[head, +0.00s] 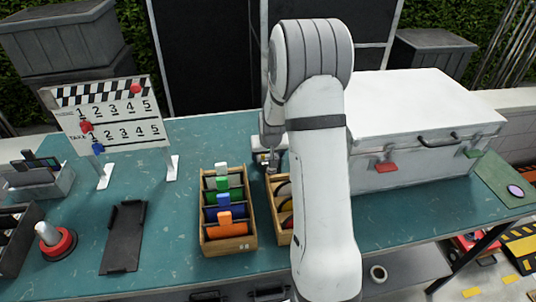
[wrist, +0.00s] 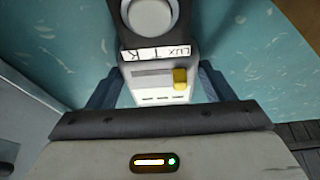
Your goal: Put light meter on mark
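The light meter shows in the wrist view (wrist: 152,78) as a pale body with a yellow button, a "LUX" label and a dark head with a round white dome. In the head view it is a small partly hidden shape (head: 264,159) behind the crates. My gripper (wrist: 158,68) has one finger on each side of the meter's body, with narrow gaps seeming to show. In the head view my gripper (head: 271,140) is low over the table, mostly hidden by my arm. I cannot identify the mark for certain; a green pad (head: 494,172) with a purple disc lies at the far right.
A white case (head: 425,105) fills the table's right back. A clapperboard (head: 110,118), black tray (head: 123,240) and red-based cone (head: 60,246) stand left. Bare teal table separates them.

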